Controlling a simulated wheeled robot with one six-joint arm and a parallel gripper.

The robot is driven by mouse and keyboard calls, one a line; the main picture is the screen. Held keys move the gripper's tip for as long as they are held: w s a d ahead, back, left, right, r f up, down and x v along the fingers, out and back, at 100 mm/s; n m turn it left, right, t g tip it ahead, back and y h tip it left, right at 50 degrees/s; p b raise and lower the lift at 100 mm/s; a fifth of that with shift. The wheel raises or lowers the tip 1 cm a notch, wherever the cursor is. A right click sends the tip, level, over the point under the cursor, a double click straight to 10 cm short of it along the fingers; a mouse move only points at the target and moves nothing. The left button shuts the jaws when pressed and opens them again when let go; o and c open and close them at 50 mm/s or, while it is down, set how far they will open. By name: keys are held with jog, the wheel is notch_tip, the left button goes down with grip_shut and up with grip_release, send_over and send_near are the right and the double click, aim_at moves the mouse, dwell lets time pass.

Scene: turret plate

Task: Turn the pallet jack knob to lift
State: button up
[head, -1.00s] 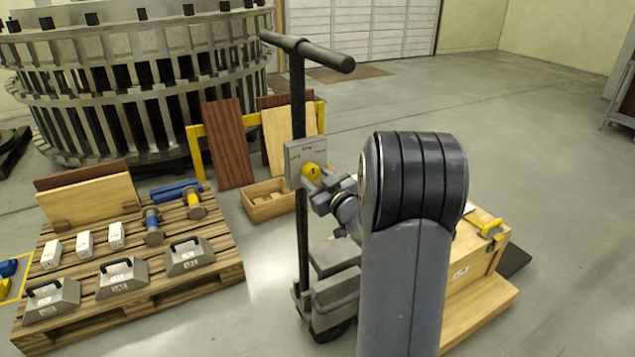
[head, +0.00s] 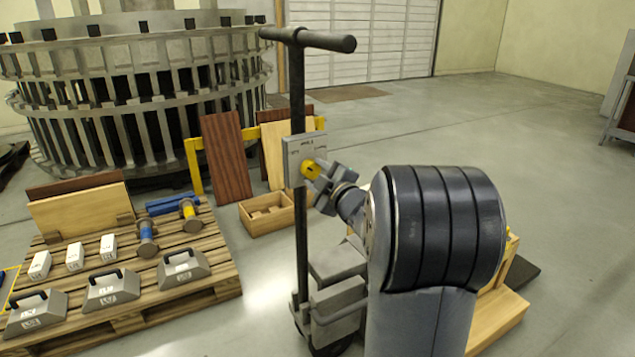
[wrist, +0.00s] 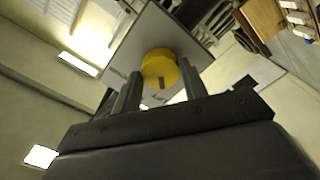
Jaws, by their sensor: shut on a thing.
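The pallet jack (head: 299,240) stands upright in the middle of the head view, with a dark T-handle (head: 308,39) on top. A grey plate (head: 293,151) with small lettering, too small to read, is on its post. The yellow knob (head: 311,170) sits on this plate. My gripper (head: 317,173) is shut on the knob from the right. In the wrist view the round yellow knob (wrist: 160,66) lies between my two dark fingers, in front of the grey plate (wrist: 141,33). A small dark mark shows on the knob's face. The fingers partly hide the knob in the head view.
A wooden pallet (head: 200,301) with grey handled weights, white blocks and spools lies at left. A small wooden box (head: 268,214) and leaning boards (head: 227,155) stand behind the jack. A wooden crate (head: 497,318) is partly hidden at right. Open floor lies at the back right.

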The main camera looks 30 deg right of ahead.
jog(key=shift+n, duration=0.3)
dwell(0.4)
jog(key=o, duration=1)
jog(key=s, duration=0.5)
jog(key=s+p, duration=0.1)
jog(key=s, duration=0.4)
jog(key=shift+s+d, duration=0.2)
jog(key=shift+s, duration=0.2)
